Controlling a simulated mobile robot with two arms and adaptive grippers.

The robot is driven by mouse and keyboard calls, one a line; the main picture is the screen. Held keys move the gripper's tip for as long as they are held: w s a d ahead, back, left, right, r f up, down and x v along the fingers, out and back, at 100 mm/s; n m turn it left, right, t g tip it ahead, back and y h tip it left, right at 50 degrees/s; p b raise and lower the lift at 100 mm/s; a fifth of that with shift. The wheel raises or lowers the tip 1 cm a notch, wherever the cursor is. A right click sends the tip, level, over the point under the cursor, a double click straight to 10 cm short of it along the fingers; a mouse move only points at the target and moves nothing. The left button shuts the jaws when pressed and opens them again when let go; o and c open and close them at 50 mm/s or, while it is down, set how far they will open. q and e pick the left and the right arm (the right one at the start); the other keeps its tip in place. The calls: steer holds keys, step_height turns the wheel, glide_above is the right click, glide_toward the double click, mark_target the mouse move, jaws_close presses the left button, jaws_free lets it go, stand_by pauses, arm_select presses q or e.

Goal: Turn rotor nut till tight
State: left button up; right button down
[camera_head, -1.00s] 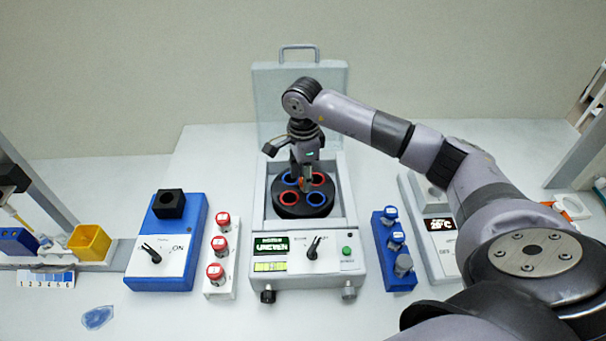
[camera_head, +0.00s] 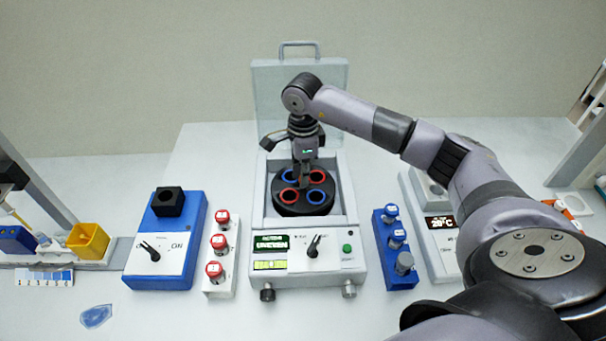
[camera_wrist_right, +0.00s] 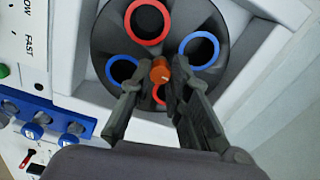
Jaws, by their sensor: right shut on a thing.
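The rotor (camera_head: 303,208) is a dark round disc with red and blue ringed holes, seated in the open centrifuge (camera_head: 350,235). The rotor nut (camera_wrist_right: 160,70) is a small orange knob at its centre in the right wrist view; in the head view my gripper hides it. My right gripper (camera_head: 303,184) points down over the rotor's middle. In the right wrist view its two fingers (camera_wrist_right: 158,82) are shut on the nut from either side. My left gripper is in neither view.
The raised lid (camera_head: 270,90) stands behind the rotor. A white rack of red-capped tubes (camera_head: 218,284) is left of the centrifuge, beside a blue device (camera_head: 195,240). A blue rack (camera_head: 400,278) and a white device (camera_head: 418,200) are on the right.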

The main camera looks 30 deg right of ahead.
steer(key=c, duration=1.5)
jaws_free()
steer(key=shift+r, duration=0.1)
step_height(320, 180, up, 12)
steer(key=shift+f, duration=0.1)
